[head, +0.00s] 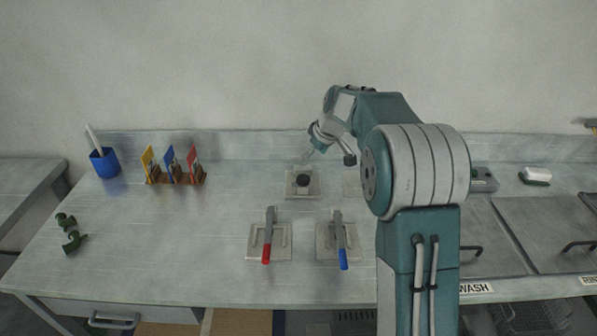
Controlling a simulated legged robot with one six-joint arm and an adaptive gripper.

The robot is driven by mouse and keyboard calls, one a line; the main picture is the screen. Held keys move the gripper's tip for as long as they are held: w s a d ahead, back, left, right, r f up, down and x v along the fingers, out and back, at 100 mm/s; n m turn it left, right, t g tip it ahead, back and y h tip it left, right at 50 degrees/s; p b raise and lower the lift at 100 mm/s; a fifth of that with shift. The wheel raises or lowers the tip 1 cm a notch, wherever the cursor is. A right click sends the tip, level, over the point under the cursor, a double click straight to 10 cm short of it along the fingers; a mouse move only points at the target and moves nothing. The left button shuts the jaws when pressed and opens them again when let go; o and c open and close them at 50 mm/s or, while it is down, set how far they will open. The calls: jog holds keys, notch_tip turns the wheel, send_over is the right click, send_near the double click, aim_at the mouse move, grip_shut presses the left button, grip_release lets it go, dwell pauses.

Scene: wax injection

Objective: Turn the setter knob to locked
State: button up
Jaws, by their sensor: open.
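A dark round knob (303,180) sits on a square grey plate (291,190) near the middle back of the bench; I take it for the setter knob. Its turned position is too small to read. My gripper (308,156) is open and empty, tilted down to the left, above and just behind the knob in the picture. It does not appear to touch the knob. Part of another pale plate (352,183) shows to the right, partly hidden by my arm.
A red-handled lever (267,240) and a blue-handled lever (340,240) stand on plates in front. A rack with coloured cards (173,168), a blue cup (105,163) and green pieces (72,240) are left. Sink lids (555,225) are right. The bench's left middle is clear.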

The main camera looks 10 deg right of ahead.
aim_at(304, 178)
jog(key=x, duration=0.9)
jog(key=shift+w+a+f, duration=0.1)
jog(key=shift+f, duration=0.25)
jog(key=shift+w+f, duration=0.1)
jog(key=shift+f, duration=0.35)
jog(key=shift+d, duration=0.2)
jog(key=shift+c, duration=0.3)
jog(key=shift+a, duration=0.15)
jog(key=c, duration=1.1)
